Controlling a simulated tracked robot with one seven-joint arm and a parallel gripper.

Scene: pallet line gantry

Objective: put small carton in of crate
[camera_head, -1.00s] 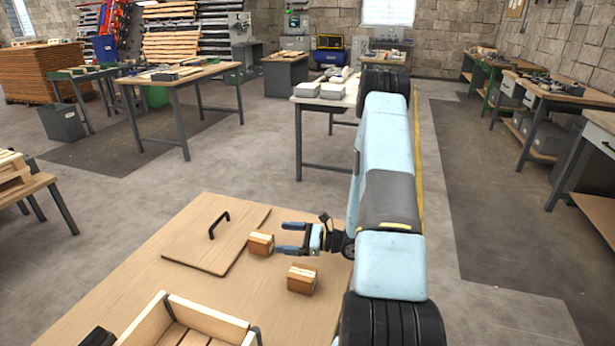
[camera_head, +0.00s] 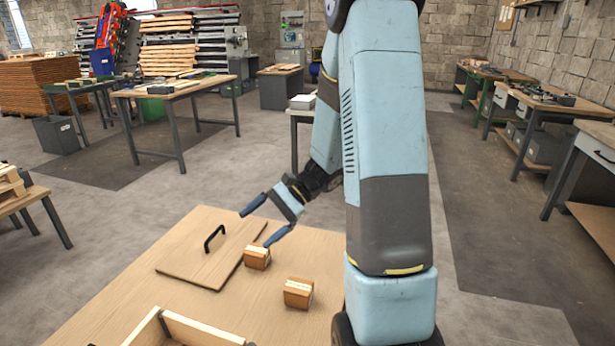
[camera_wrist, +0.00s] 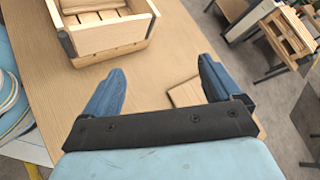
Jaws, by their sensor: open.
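Two brown cartons with pale tape stand on the wooden table. The farther one (camera_head: 257,257), beside the lid board, looks slightly smaller; the nearer one (camera_head: 298,292) is to its right. The wooden crate (camera_head: 200,329) is at the bottom edge of the head view, partly cut off. It also shows at the upper left of the wrist view (camera_wrist: 112,37), with slats inside. My gripper (camera_head: 255,228) is open and empty, its blue fingers spread and tilted, just above and behind the farther carton. In the wrist view the fingers (camera_wrist: 160,65) show no carton between them.
A flat wooden board with a black handle (camera_head: 205,258) lies on the table (camera_head: 120,322), left of the cartons. A tan board edge shows near the right finger in the wrist view (camera_wrist: 186,92). Other workbenches stand well apart across the floor.

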